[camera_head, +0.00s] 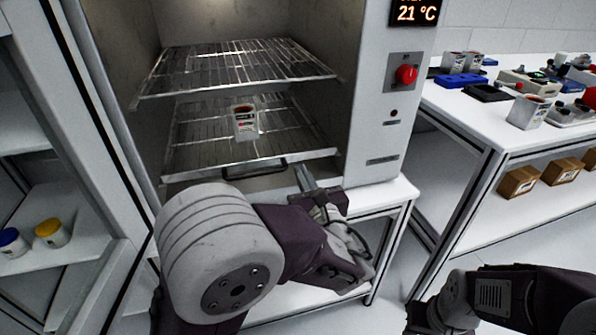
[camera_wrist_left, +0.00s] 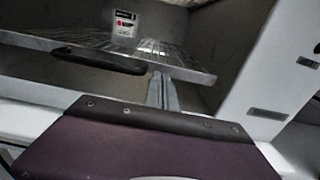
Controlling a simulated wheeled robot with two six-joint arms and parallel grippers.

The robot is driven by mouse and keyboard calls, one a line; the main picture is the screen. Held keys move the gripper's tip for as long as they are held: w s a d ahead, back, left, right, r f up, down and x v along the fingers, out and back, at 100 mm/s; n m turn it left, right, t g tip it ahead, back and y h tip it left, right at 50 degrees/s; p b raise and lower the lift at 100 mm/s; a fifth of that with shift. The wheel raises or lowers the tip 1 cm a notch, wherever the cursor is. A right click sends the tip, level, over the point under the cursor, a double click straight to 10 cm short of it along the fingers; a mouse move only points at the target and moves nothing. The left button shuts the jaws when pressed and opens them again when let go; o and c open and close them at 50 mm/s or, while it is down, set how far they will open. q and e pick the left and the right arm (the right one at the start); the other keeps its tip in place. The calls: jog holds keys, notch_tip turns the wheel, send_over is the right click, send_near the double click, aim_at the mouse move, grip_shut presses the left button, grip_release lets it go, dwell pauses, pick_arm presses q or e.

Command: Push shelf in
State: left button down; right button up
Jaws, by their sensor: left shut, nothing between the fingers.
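The lower wire shelf (camera_head: 215,155) sits inside the open metal chamber, its front bar near the opening with a black handle (camera_head: 255,168). A white container with dark contents (camera_head: 244,124) stands upright on it. The shelf also shows in the left wrist view (camera_wrist_left: 185,69), with its handle (camera_wrist_left: 98,59) and the container (camera_wrist_left: 124,28). My left gripper (camera_head: 303,176) is shut and empty. Its fingertips are at the shelf's front bar, right of the handle; I cannot tell whether they touch it. The fingers also show in the left wrist view (camera_wrist_left: 162,90).
An upper wire shelf (camera_head: 235,70) is above. The chamber's open door (camera_head: 95,150) stands at left. The control panel (camera_head: 390,100) with a red knob is at right. A side bench (camera_head: 470,115) carries racks and containers. My right arm shows at the lower right, its fingers unseen.

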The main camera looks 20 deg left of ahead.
aim_at(295, 156)
pick_arm(q)
jog(key=x, duration=0.3)
jog(key=shift+w+a+b, duration=0.1)
jog(key=shift+w+b, duration=0.15)
jog(key=shift+b, duration=0.15)
jog(key=x, duration=0.4)
jog(key=shift+r, duration=0.25)
jog(key=shift+r, duration=0.1)
